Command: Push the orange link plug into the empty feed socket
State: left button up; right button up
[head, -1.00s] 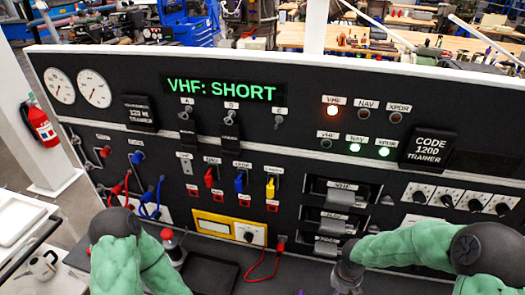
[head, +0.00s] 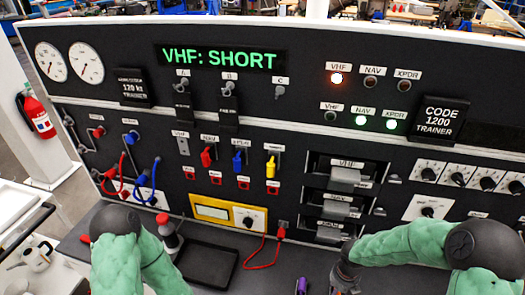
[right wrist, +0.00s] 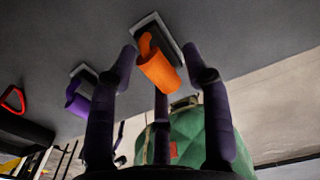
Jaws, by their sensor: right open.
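The orange link plug (right wrist: 158,72) stands in a small square grey holder in the right wrist view. My right gripper (right wrist: 159,50) is open, with its dark fingers around and below the plug; I cannot tell whether they touch it. In the head view only my right wrist (head: 345,274) shows at the bottom edge, and the orange plug is hidden. A grey socket without a plug (head: 183,146) is at the left of the plug row on the black panel. Red (head: 206,157), blue (head: 238,161) and yellow (head: 271,167) plugs fill the others. My left gripper is out of view.
A purple plug (right wrist: 77,101) stands beside the orange one, and its top also shows in the head view (head: 301,286). A black tray (head: 207,265), a red-topped knob (head: 163,219) and a red cable (head: 262,263) are in front of the panel. The display (head: 220,57) reads "VHF: SHORT".

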jog(key=shift+f+p, duration=0.1)
jog(key=shift+p, duration=0.55)
dwell(0.6)
grip_shut()
grip_release()
